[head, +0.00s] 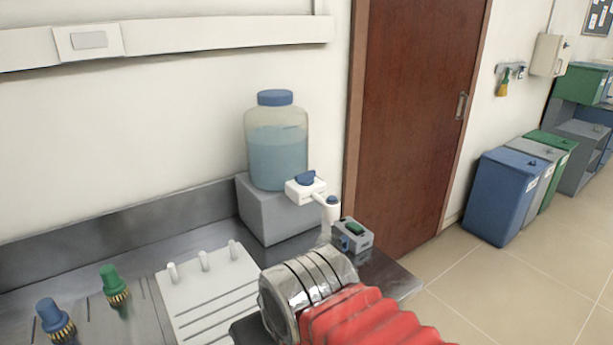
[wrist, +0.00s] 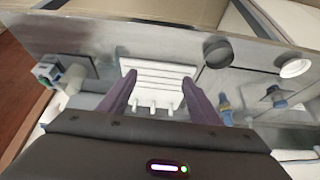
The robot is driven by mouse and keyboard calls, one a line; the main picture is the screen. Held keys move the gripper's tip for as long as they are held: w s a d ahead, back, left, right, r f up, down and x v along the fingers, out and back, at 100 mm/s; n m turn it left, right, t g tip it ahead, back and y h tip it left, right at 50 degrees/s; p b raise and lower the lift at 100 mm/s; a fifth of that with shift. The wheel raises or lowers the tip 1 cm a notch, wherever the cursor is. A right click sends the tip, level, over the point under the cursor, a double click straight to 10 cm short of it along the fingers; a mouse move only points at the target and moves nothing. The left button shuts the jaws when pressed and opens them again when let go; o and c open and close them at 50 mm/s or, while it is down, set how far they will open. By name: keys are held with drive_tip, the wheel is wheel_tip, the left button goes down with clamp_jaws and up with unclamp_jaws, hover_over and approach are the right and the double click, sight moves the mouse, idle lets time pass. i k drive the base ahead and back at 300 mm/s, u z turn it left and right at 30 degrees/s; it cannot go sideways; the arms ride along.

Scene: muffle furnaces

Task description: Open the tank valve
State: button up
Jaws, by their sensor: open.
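The tank (head: 275,150) is a clear bottle with a blue lid and bluish liquid. It stands upright on a grey block (head: 272,215) against the wall in the head view. Its valve (head: 305,183) is a white body with a blue knob, low on the tank's right front. I cannot tell whether it is open or shut. The tank is not clearly seen in the wrist view. My gripper (wrist: 160,78) is open and empty, its two purplish fingers apart over a white pegged board (wrist: 158,84). In the head view my silver and red arm hides the gripper.
Blue (head: 52,318) and green (head: 112,285) fittings stand at the left. A brown door (head: 410,110) is behind.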

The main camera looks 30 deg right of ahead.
sight(308, 178)
drive_tip(key=u, duration=0.9)
drive_tip(key=k, duration=1.35)
drive_tip(key=z, duration=0.3)
drive_tip(key=i, duration=1)
